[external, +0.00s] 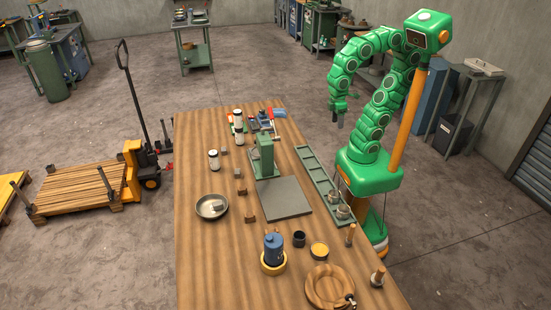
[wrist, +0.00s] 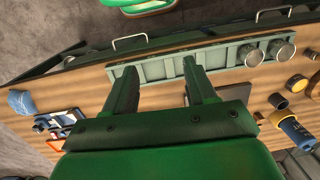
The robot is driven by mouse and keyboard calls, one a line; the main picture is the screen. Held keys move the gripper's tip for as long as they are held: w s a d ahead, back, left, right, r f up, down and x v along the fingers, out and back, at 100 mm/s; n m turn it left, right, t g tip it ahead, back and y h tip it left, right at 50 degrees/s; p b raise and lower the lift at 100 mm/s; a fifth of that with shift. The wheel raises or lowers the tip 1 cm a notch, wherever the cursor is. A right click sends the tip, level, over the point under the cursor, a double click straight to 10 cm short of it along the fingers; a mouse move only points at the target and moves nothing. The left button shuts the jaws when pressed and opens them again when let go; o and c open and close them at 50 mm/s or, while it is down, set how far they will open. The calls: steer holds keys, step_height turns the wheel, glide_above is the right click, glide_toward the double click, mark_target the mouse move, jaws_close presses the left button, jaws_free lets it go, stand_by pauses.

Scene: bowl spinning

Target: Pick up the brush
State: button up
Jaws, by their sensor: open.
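I cannot tell for sure which object is the brush. A small upright piece with a wooden handle (external: 350,236) stands by the table's right edge, and a second wooden-topped piece (external: 378,277) stands nearer the front right corner. Either may be it; their lower ends are too small to make out. My gripper (external: 340,112) is open and empty, in the air near the table's far right edge, well away from both pieces. In the wrist view its two fingers (wrist: 156,68) are spread apart in front of a long green tray (wrist: 225,56), with nothing between them.
Two metal cups (wrist: 280,48) sit at the tray's end.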

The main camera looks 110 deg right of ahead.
mark_target(380, 278)
steer(key=w+a+r+m+t+y, duration=0.15)
steer(key=w+a, duration=0.25)
steer(key=a, duration=0.4)
steer(key=w+a+t+y, duration=0.1)
steer(key=w+a+y, duration=0.1)
steer(key=w+a, duration=0.4)
steer(key=w+a+r+m+t+y, duration=0.15)
steer(key=a+m+y, duration=0.4)
steer(key=a, duration=1.45)
steer(key=a+r+m+y, duration=0.3)
steer(key=a+m, duration=0.5)
steer(key=a, duration=1.2)
steer(key=s+a+f+m+t, duration=0.2)
steer(key=a+f+m, duration=0.4)
steer(key=a+m, duration=0.1)
steer(key=f, duration=1.6)
steer(key=shift+w+a+f, duration=0.15)
steer(key=shift+w+f, duration=0.05)
steer(key=shift+f, duration=0.15)
steer(key=shift+w+x, duration=0.15)
steer(key=shift+x, duration=1.8)
steer(key=shift+w+x, duration=0.1)
steer(key=shift+x, duration=1.85)
